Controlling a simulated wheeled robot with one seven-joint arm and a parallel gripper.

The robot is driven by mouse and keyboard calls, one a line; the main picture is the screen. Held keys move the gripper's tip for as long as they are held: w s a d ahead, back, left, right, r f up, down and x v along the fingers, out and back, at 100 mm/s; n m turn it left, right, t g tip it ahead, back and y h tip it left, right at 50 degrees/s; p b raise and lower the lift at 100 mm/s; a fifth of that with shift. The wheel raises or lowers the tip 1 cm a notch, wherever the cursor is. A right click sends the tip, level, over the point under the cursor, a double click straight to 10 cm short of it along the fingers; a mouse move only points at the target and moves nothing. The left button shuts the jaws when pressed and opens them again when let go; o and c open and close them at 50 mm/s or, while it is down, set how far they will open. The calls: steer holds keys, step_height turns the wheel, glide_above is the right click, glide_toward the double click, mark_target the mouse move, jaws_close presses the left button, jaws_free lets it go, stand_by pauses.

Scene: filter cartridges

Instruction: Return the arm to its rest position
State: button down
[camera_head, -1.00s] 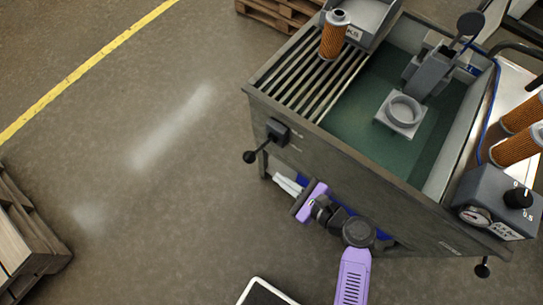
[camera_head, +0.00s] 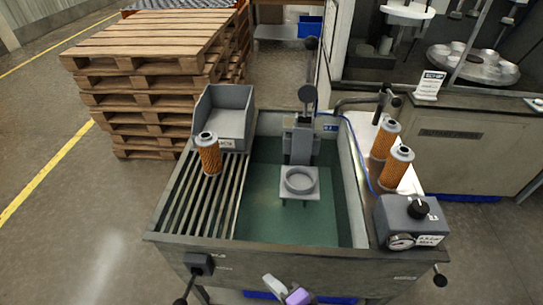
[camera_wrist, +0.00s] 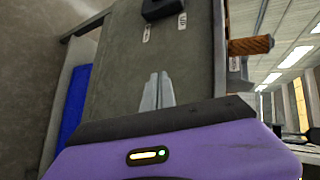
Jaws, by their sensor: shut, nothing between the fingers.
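My gripper (camera_head: 275,287) shows at the bottom edge of the head view, in front of the wash station's front panel. Its purple body (camera_wrist: 170,150) fills the bottom of the wrist view. The two grey fingers (camera_wrist: 157,92) are together with nothing between them, and the station's grey panel is behind them. Most of my arm is out of the head view. An orange filter cartridge (camera_head: 208,156) stands on the slatted rack (camera_head: 200,205) at the left of the station. Two more cartridges (camera_head: 385,139) (camera_head: 397,168) stand on the right side.
The wash station (camera_head: 270,262) has a green basin with a grey ring fixture (camera_head: 299,181). A grey bin (camera_head: 228,122) sits behind the rack. A gauge box (camera_head: 410,222) is at the right corner. A black lever (camera_head: 198,264) sticks out in front. Stacked pallets (camera_head: 150,75) stand behind; floor at left is clear.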

steer(key=s+d+r+n+t+h, duration=0.3)
steer(key=s+d+r, duration=0.2)
steer(key=d, duration=0.2)
steer(key=s+d+r+n+t+h, duration=0.25)
steer(key=s+d+r, duration=0.25)
steer(key=d, duration=0.3)
steer(key=s+d+r+n+h, duration=0.1)
steer(key=s+d+r+n, duration=0.1)
steer(key=s+r, duration=0.3)
steer(key=s+d+r+n+h, duration=0.1)
steer(key=s+r, duration=0.4)
steer(key=s, duration=0.5)
steer(key=shift+s+d+r+n+h, duration=0.15)
steer(key=shift+s+d+n+h, duration=0.25)
steer(key=shift+d+n, duration=0.55)
